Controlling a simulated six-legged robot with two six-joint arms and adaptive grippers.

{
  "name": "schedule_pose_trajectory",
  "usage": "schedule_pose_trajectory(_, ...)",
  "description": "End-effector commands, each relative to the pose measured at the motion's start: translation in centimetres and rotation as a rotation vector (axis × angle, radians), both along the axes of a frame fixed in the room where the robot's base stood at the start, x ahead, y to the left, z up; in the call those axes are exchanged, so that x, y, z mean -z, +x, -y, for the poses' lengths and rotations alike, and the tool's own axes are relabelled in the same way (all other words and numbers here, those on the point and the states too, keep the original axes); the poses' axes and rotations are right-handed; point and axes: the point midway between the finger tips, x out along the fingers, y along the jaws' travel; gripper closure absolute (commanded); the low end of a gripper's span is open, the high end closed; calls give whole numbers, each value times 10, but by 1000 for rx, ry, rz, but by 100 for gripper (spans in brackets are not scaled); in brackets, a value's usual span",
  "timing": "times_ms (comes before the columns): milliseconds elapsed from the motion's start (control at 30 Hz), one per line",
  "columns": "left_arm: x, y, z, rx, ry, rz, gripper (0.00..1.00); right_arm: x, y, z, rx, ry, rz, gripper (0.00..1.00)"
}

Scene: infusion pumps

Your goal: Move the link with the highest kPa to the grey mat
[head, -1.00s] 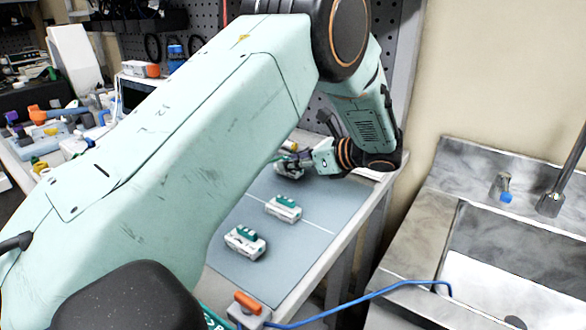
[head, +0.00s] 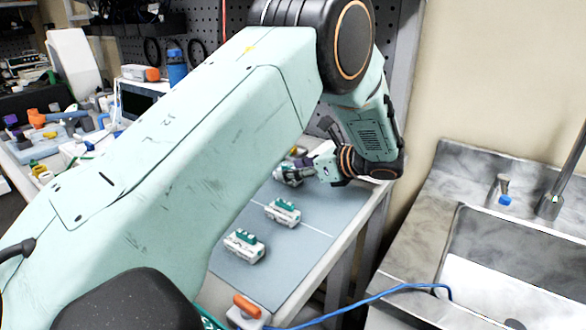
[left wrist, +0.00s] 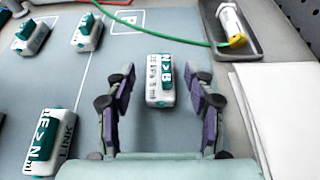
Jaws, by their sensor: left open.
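My left gripper (head: 300,169) is open over the far end of a blue-grey mat (head: 318,218). In the left wrist view its dark, purple-padded fingers (left wrist: 164,88) stand apart on either side of a white link with a green top (left wrist: 158,93). I cannot tell whether they touch it. In the head view two more links, a middle one (head: 283,212) and a nearer one (head: 244,246), lie on the mat. Other links show in the left wrist view at the left (left wrist: 52,137) and upper left (left wrist: 87,33). The kPa readings are too small to read. My right gripper is not in view.
A metal sink (head: 520,260) stands to the right, with a blue cable (head: 385,293) crossing in front. A small grey tray (left wrist: 228,30) holding a white cylinder lies beyond the gripper, beside a white sheet (left wrist: 280,110). Tools clutter the bench at left.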

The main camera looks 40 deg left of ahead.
Motion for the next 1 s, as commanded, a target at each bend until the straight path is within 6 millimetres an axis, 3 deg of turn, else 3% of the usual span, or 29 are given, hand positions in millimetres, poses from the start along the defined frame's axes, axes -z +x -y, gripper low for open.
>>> schedule_pose_trajectory(500,-42,10,87,2,2,3,46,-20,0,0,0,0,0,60)
schedule_pose_trajectory(700,-47,12,100,1,0,2,46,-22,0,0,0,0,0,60)
schedule_pose_trajectory(1000,-47,11,101,0,0,1,46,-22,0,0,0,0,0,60)
